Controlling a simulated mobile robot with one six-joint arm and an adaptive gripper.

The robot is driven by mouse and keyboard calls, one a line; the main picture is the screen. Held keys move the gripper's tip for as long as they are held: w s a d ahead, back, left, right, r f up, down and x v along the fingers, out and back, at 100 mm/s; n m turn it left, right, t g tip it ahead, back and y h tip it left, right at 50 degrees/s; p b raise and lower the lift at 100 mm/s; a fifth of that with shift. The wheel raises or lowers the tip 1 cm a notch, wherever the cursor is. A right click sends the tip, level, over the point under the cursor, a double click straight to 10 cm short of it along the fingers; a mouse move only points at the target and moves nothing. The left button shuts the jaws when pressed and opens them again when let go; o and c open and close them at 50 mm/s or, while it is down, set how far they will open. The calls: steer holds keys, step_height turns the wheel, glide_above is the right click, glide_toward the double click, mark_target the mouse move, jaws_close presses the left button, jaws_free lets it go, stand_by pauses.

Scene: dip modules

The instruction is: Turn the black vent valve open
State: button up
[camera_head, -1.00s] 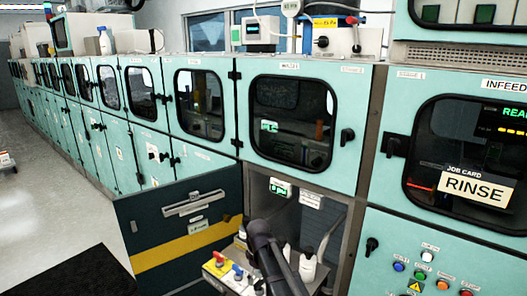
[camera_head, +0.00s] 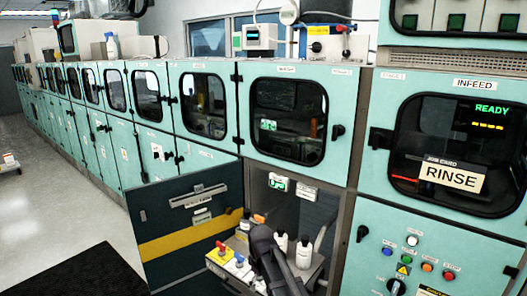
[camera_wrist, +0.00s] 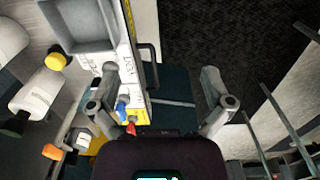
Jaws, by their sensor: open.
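In the wrist view, the blue handle (camera_wrist: 122,109) and red handle (camera_wrist: 131,129) show beside my left finger, on the pale block (camera_wrist: 135,85). A black bent bar (camera_wrist: 152,62) stands out from the block's edge; I cannot tell whether it is the black vent valve. My gripper (camera_wrist: 159,72) is open and empty, its fingers wide apart, the left one over or beside the block. In the head view my arm hides part of the block.
White bottles (camera_head: 304,252) with dark caps stand right of my arm. A dark open door (camera_head: 170,222) with a yellow stripe is to the left. A panel with buttons and a black knob (camera_head: 362,233) is to the right. A dark mat (camera_head: 75,275) lies on the floor.

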steer(key=s+d+f+m+b, duration=0.5)
steer(key=s+d, duration=0.1)
steer(key=d, duration=0.3)
steer(key=s+d+f+m+b, duration=0.5)
steer(key=s+d, duration=0.2)
steer(key=d, duration=0.2)
step_height(320, 180, up, 16)
steer(key=p, duration=1.6)
steer(key=shift+f, duration=0.25)
